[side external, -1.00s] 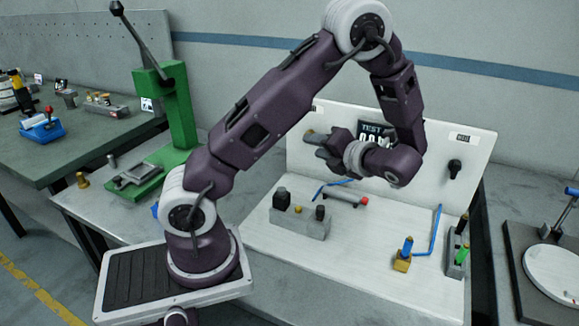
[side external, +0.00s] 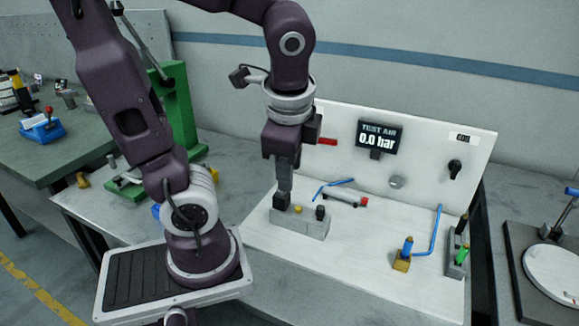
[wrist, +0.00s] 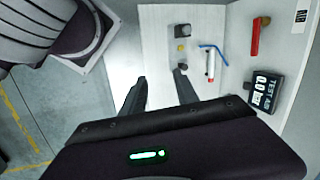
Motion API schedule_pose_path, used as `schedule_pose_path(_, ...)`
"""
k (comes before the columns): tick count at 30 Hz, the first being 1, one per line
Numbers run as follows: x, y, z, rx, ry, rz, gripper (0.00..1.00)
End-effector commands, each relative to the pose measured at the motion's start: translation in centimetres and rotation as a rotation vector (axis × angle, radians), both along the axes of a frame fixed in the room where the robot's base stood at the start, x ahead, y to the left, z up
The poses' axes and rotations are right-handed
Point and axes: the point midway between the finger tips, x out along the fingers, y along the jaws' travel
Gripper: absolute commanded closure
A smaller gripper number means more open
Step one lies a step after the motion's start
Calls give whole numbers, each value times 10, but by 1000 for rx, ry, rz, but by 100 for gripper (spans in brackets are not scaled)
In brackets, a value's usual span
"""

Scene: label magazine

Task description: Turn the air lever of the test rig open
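The test rig's white back panel (side external: 420,150) carries a red lever (side external: 327,142), lying roughly level along the panel. In the side view my gripper hides its left end. The lever also shows in the wrist view (wrist: 254,38), with a brass-coloured pivot at one end. The display (side external: 380,138) reads TEST AIR 0.0 bar. My gripper (side external: 284,190) points down in front of the panel, over the black-topped end of a grey block. In the wrist view its fingers (wrist: 159,76) are apart with nothing between them. The gripper is clear of the lever.
The grey block (side external: 300,222) with black and brass knobs stands below my gripper. A cylinder with a red end (side external: 345,198) and blue tubing lies behind it. A black knob (side external: 455,167) sits on the panel's right. A brass fitting (side external: 402,262) stands on the white base.

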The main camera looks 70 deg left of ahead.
Motion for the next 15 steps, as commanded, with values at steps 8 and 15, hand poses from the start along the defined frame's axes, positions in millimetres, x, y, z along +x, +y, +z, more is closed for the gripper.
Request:
schedule_pose_path(8,0,-1,0,-3,-4,8,64)
schedule_pose_path(15,64,40,-23,85,132,331,64)
